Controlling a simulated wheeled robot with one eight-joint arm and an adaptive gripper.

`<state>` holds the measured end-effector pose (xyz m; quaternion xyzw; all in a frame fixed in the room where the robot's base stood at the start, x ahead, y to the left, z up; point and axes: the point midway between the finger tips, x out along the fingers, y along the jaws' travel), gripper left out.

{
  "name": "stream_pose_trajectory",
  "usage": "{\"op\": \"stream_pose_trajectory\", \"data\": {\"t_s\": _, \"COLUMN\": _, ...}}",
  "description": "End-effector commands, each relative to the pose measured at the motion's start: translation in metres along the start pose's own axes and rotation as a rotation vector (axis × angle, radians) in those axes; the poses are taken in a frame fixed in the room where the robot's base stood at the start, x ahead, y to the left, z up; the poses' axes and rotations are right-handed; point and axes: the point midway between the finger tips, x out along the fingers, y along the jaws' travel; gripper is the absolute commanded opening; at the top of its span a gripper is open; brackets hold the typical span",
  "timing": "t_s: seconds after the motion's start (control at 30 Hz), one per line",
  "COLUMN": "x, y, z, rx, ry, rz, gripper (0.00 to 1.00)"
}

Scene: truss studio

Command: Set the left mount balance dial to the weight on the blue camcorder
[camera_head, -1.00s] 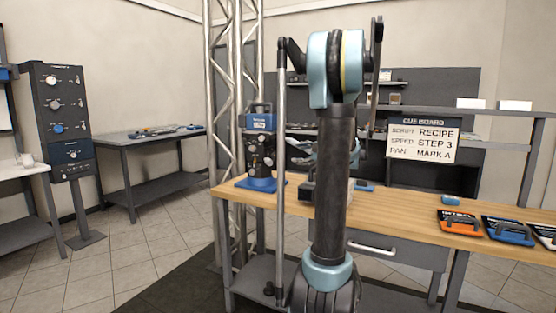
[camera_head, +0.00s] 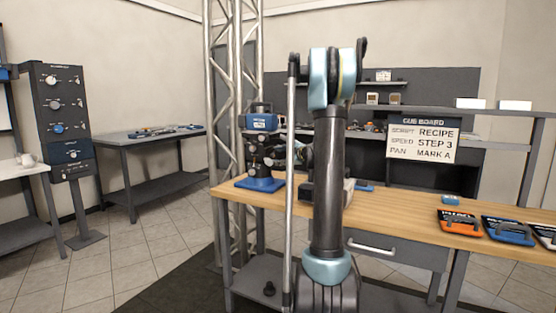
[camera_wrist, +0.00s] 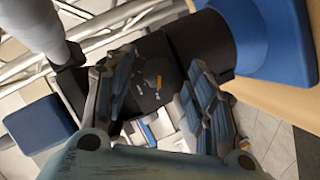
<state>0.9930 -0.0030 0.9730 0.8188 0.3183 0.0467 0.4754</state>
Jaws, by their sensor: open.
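The blue camcorder (camera_head: 261,122) sits on top of the dark mount (camera_head: 256,160), which stands on a blue base (camera_head: 260,184) at the table's left end. Its weight label is too small to read. My gripper (camera_head: 284,151) is beside the mount at its right, partly hidden by my arm. In the wrist view, my gripper (camera_wrist: 158,72) is open, its fingers either side of a dark mount face (camera_wrist: 150,90) with small white and orange marks. No contact is clear. The blue base (camera_wrist: 270,45) is upper right; a blue block, seemingly the camcorder (camera_wrist: 38,125), is at left.
A metal truss (camera_head: 222,120) rises close behind the mount. Orange (camera_head: 460,224) and blue (camera_head: 508,230) items lie on the wooden table (camera_head: 400,208), whose middle right is mostly clear. A knobbed panel (camera_head: 60,110) stands far left.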

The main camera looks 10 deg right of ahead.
Motion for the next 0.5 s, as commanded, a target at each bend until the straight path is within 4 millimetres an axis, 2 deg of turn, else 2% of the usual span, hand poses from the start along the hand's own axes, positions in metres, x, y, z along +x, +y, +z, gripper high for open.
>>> {"op": "stream_pose_trajectory", "data": {"t_s": 0.3, "x": 0.0028, "y": -0.0001, "z": -0.0003, "rx": 0.0, "ry": 0.0, "rz": 0.0, "gripper": 0.51}}
{"op": "stream_pose_trajectory", "data": {"t_s": 0.37, "x": 0.0028, "y": -0.0001, "z": -0.0003, "rx": 0.0, "ry": 0.0, "rz": 0.0, "gripper": 0.4}}
{"op": "stream_pose_trajectory", "data": {"t_s": 0.5, "x": 0.0027, "y": -0.0001, "z": -0.0003, "rx": 0.0, "ry": 0.0, "rz": 0.0, "gripper": 0.08}}
